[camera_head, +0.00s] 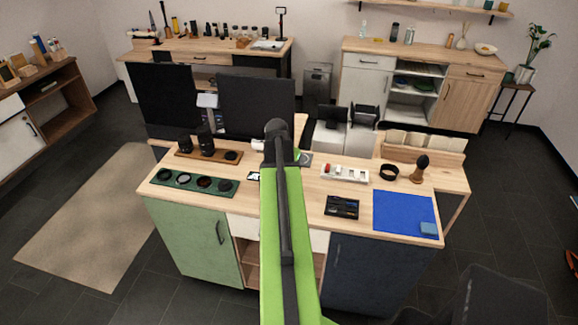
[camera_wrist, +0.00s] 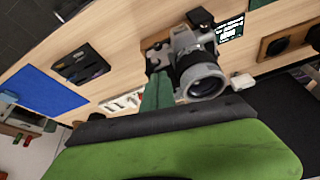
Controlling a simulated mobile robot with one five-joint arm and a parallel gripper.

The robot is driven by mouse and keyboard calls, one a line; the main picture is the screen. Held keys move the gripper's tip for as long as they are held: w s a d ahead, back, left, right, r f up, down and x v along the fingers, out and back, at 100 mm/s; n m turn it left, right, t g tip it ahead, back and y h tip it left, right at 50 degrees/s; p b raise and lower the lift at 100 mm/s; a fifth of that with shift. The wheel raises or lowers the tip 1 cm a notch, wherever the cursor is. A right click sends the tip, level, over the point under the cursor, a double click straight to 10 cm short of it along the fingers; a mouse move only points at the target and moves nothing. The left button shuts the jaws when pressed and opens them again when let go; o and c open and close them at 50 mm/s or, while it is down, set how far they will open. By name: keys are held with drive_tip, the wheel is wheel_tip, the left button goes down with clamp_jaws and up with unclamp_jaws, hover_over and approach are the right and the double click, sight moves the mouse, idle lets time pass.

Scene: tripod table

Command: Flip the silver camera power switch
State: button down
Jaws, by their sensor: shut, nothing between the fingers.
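A silver camera (camera_wrist: 183,42) with a black-and-silver lens (camera_wrist: 203,80) stands on the worktop (camera_wrist: 130,22), upper middle in the wrist view. My gripper (camera_wrist: 160,74) shows there as two dark green fingers close together, shut and empty. Their tips are at the camera's left side, overlapping its edge in the picture. I cannot tell whether they touch it. The power switch is too small to make out. In the head view, my arm hides most of the camera and the gripper.
Around the arm on the worktop are a green lens tray (camera_head: 212,194), a wooden lens board (camera_head: 222,157), a white tray (camera_head: 345,173), a black case (camera_head: 342,207) and a blue mat (camera_head: 404,212) with a blue cloth. Two dark monitors (camera_head: 257,108) stand behind.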

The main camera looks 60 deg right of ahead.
drive_tip(key=shift+r, duration=0.1)
drive_tip(key=s+p+v, duration=0.1)
drive_tip(key=p+v, duration=0.8)
drive_tip(key=shift+r, duration=0.35)
drive_tip(key=shift+s, duration=0.15)
